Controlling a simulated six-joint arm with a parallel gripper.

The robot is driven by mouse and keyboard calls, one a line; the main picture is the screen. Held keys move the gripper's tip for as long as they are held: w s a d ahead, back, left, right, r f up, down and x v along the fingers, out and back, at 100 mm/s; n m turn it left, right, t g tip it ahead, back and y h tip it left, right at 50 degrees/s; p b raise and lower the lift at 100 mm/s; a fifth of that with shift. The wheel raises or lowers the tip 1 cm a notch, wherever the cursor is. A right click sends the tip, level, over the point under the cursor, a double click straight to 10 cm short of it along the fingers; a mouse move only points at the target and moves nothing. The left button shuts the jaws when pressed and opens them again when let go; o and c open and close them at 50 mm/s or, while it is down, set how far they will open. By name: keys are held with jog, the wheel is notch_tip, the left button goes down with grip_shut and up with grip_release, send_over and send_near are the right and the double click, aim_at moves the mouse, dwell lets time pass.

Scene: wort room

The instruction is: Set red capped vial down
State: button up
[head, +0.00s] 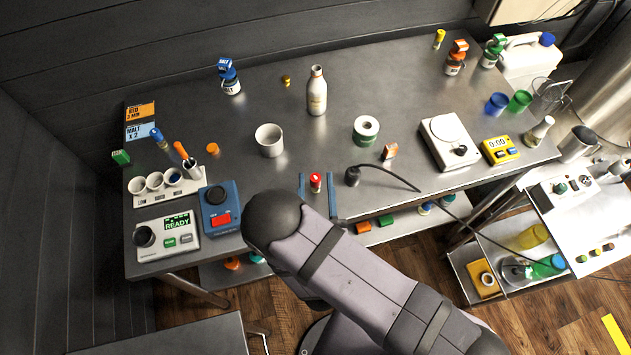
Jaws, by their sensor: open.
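The red capped vial (316,186) stands upright near the front edge of the steel bench (255,110), its red cap facing up. My gripper (317,175) is open, with one blue finger on each side of the vial. A gap shows between the vial and each finger. The vial's base seems to be on the bench top, but this view from above does not show the contact clearly.
A black knob with a cable (352,176) lies close on the right. The bench between the cup and gripper is clear.

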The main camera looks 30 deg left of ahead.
grip_shut()
jog(key=shift+r, duration=0.15)
notch_tip(320, 180, up, 10)
jog(key=b, duration=0.1)
jog(key=shift+b, duration=0.4)
dwell(0.5)
